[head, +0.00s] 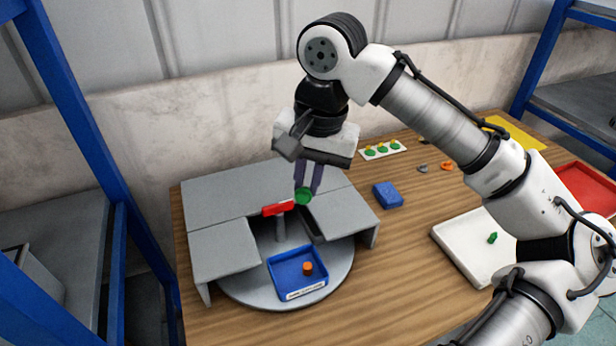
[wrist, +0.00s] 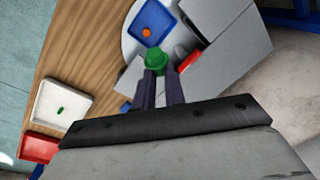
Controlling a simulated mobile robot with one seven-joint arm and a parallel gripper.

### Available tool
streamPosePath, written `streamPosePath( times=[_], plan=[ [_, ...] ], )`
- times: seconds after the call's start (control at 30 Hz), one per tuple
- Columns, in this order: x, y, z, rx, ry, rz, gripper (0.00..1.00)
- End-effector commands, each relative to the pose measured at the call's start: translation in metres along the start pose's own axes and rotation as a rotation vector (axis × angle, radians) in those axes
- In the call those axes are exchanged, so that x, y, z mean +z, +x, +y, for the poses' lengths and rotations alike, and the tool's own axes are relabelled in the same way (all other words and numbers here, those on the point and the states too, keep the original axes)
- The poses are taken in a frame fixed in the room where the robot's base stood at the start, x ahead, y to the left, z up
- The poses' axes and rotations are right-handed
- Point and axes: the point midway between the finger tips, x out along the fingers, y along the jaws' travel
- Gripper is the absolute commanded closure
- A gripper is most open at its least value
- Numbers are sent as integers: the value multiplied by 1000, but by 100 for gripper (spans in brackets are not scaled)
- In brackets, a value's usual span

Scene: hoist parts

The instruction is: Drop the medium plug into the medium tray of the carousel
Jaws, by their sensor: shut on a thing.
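My gripper (head: 308,180) is shut on a green plug (head: 302,195), held pointing down above the carousel (head: 240,292), near its red-topped central post. The wrist view also shows the green plug (wrist: 155,58) at the fingertips. The carousel's grey covers (head: 222,247) hide most of its disc. A blue tray (head: 273,272) shows in the open front gap, with an orange plug (head: 308,269) in it. The label on the tray's front is too small to read. The plug is apart from this tray, behind and above it. No other carousel tray shows clearly.
A red block (head: 277,209) tops the post close by the plug. To the right are a blue block (head: 387,195), a white strip with several green pieces (head: 383,149), a white tray (head: 455,243) holding a green piece, and a red tray (head: 585,188). The front table edge is clear.

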Motion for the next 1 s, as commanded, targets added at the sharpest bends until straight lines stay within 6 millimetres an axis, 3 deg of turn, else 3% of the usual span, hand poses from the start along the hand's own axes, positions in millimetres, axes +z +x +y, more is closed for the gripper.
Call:
streamPosePath(
  times=[0.33,0.8,1.0],
  plan=[
    [1,5,0,-2,-18,-4,100],
    [1,55,8,-1,-19,-2,100],
    [1,58,8,-1,-19,-2,100]
  ],
)
